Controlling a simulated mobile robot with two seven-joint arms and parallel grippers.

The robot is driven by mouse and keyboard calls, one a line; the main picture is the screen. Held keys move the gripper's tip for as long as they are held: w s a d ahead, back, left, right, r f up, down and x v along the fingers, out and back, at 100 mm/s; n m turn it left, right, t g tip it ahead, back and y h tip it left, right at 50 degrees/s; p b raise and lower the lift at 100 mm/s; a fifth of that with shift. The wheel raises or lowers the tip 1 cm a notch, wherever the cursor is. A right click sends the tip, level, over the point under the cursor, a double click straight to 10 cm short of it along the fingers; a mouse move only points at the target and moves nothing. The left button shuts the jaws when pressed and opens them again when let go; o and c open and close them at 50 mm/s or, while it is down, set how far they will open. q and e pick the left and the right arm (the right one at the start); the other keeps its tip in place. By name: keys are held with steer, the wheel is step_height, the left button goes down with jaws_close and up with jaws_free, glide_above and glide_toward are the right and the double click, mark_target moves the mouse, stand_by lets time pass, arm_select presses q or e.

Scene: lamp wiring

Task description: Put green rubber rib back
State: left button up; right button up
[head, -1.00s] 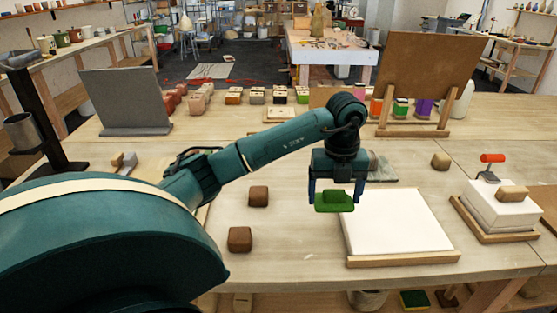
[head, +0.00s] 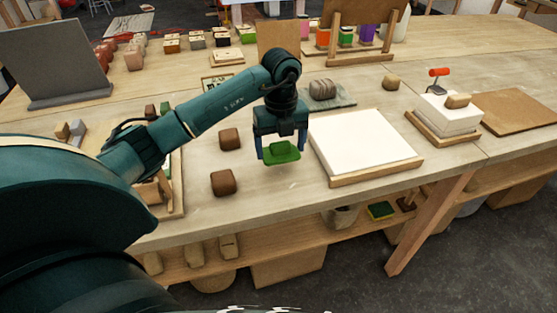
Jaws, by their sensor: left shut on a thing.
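The green rubber rib (head: 282,154) is held level by my left gripper (head: 281,152), which is shut on it. The gripper points down above the wooden table, just left of the white slab board. A tray (head: 177,205) lies at the left, largely hidden behind my left arm; a few small tools and blocks show in it. My right gripper is out of view.
A white slab (head: 362,138) on a wooden board lies right of my left gripper. Two brown clay lumps, one near (head: 225,183) and one farther back (head: 229,139), sit to its left. A grey slab with a striped lump (head: 322,89) lies behind. A white block with a red-handled tool (head: 440,77) stands right.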

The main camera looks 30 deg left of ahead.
mark_target(280, 171)
arm_select(q)
steer(key=shift+f, duration=2.45)
steer(key=shift+f, duration=0.15)
steer(key=o, duration=0.9)
